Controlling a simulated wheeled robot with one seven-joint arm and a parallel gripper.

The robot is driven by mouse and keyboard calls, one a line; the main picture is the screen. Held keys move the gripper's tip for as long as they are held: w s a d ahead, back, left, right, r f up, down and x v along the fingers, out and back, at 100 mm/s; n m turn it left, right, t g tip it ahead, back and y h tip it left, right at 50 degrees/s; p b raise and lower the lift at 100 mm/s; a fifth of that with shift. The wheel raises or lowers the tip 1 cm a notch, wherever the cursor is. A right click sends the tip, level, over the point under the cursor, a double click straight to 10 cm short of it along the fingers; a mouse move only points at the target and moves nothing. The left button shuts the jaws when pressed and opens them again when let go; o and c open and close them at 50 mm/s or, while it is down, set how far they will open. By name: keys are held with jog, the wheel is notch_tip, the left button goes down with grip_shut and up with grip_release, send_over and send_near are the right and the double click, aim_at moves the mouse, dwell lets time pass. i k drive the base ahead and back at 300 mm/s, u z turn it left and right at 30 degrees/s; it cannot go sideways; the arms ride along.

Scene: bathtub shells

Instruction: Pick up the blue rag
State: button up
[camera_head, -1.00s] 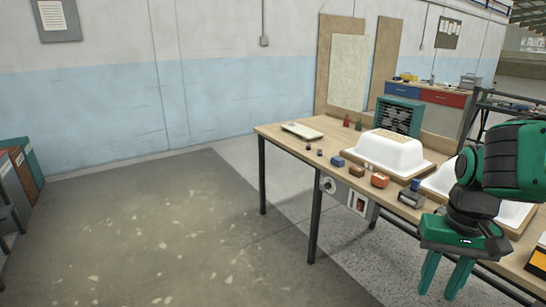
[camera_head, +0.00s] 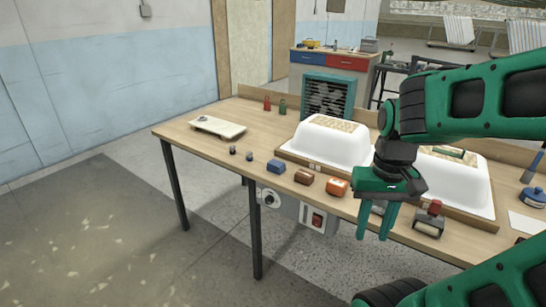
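A small blue block-like bundle (camera_head: 275,166), the only likely blue rag I can make out, lies near the front edge of the wooden workbench (camera_head: 215,145). It is left of a brown block (camera_head: 304,177) and an orange one (camera_head: 337,186). Whether it is folded cloth is too small to tell. My gripper (camera_head: 374,235) points down near the bench's front edge, to the right of the blue bundle and apart from it. Its two green fingers are spread with nothing visible between them. A small greyish thing (camera_head: 378,208) is partly hidden behind the fingers.
White tub shells (camera_head: 332,144) stand behind the row of small items. A green-framed heater-like box (camera_head: 328,95) is at the back. A pale flat board (camera_head: 217,127) lies at left. A red-topped item (camera_head: 429,220) stands right of my gripper. Floor at left is clear.

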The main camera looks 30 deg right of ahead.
aim_at(278, 167)
jog(key=z, duration=0.1)
jog(key=i, duration=1)
jog(key=z, duration=0.05)
